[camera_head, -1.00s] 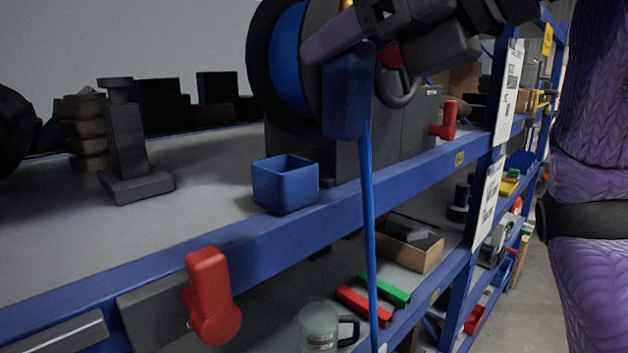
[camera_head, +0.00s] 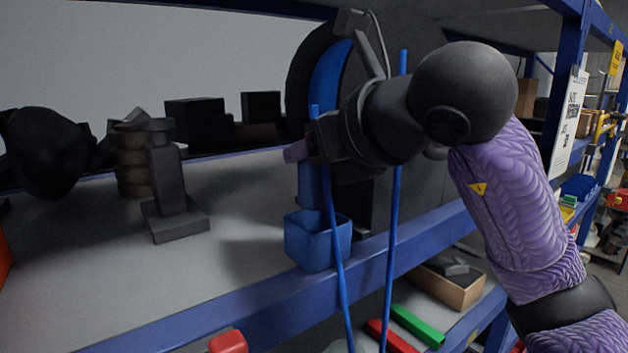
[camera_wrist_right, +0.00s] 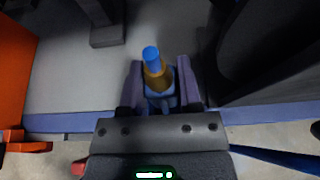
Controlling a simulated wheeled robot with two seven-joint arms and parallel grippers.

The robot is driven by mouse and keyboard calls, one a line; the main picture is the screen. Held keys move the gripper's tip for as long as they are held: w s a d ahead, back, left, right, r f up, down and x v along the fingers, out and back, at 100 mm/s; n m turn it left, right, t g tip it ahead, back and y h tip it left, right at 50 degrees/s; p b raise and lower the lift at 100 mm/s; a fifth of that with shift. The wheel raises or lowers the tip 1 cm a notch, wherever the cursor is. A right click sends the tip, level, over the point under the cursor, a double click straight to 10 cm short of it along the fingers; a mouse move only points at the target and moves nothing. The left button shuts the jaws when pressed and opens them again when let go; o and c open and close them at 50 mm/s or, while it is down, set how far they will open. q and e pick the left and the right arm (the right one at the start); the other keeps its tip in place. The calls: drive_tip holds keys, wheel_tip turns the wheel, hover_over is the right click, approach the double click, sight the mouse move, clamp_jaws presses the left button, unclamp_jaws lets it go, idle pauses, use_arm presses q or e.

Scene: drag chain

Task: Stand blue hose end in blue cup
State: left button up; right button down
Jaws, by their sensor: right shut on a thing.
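The blue cup (camera_head: 308,248) is an open square box near the front edge of the grey shelf. My right gripper (camera_head: 298,151) is directly above it in the head view, shut on the blue hose end (camera_head: 309,186). The hose end points down, roughly upright, and its lower part meets the cup's rim; I cannot tell whether it is inside or behind. In the right wrist view, the hose end (camera_wrist_right: 153,70) shows a blue tip and a brass-coloured collar between the fingers (camera_wrist_right: 161,82). The cup is not clearly visible there. My left gripper is not in view.
Blue hose (camera_head: 390,250) hangs in strands in front of the shelf. A black reel with a blue core (camera_head: 331,75) stands behind my right arm. A dark stand (camera_head: 172,185) is left of the cup, with free shelf between. Red and green blocks (camera_head: 418,325) lie below.

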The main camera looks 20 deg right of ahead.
sight(324, 200)
drive_tip(key=shift+s+d+f, duration=0.1)
drive_tip(key=shift+d+f, duration=0.1)
drive_tip(key=shift+f, duration=0.8)
wheel_tip(324, 200, down, 4)
drive_tip(key=shift+r, duration=0.15)
drive_tip(key=shift+f, duration=0.2)
drive_tip(key=shift+c, duration=1.4)
unclamp_jaws()
drive_tip(key=shift+r, duration=0.1)
